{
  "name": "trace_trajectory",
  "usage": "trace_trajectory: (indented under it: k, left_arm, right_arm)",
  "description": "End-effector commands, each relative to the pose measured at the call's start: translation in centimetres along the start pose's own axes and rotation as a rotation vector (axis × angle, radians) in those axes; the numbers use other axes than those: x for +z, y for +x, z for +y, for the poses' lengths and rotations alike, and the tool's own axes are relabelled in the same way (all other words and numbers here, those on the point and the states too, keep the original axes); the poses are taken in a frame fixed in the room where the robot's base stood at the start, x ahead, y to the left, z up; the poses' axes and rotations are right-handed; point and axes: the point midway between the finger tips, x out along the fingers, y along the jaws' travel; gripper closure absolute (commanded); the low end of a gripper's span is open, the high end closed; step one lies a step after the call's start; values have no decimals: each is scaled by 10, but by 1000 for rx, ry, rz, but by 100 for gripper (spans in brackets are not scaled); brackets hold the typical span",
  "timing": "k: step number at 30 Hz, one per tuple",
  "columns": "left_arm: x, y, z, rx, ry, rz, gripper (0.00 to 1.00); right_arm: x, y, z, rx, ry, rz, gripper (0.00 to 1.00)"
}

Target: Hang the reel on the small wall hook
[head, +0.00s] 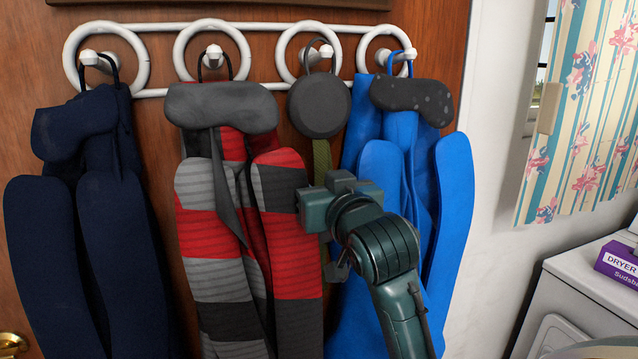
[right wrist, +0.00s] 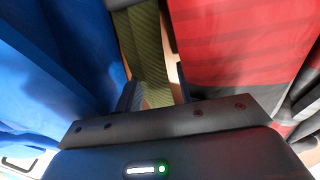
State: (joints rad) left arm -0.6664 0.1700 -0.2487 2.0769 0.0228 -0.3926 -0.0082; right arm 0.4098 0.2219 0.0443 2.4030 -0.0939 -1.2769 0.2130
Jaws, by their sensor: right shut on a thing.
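The reel (head: 319,106) is a dark grey round disc with a thin dark loop on top. It is at the third white wall hook (head: 313,57) from the left, and the loop arches over that hook's knob. I cannot tell whether the hook bears its weight. An olive strap (head: 322,160) hangs below the reel. My right gripper (head: 325,203) is below the reel, in front of the strap. In the right wrist view the olive strap (right wrist: 148,45) runs down between the fingers of the right gripper (right wrist: 157,90), which is shut on it. My left gripper is not in view.
The white rack (head: 160,27) has several rings and knobs on a brown door. Dark blue (head: 90,200), red-grey striped (head: 235,210) and bright blue (head: 400,170) garments hang close beside the reel. A dryer-sheet box (head: 618,262) sits on a white machine at right.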

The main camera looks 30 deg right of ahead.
Motion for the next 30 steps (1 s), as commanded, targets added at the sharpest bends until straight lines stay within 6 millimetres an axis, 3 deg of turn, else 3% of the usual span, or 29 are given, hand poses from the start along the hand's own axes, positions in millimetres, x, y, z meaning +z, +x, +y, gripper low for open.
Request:
trace_trajectory:
  k: [17,30]
  left_arm:
    - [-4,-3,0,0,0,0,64]
    - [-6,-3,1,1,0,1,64]
  right_arm:
    - [-1,-29,0,-1,1,2,92]
    - [-1,-28,0,-1,0,2,92]
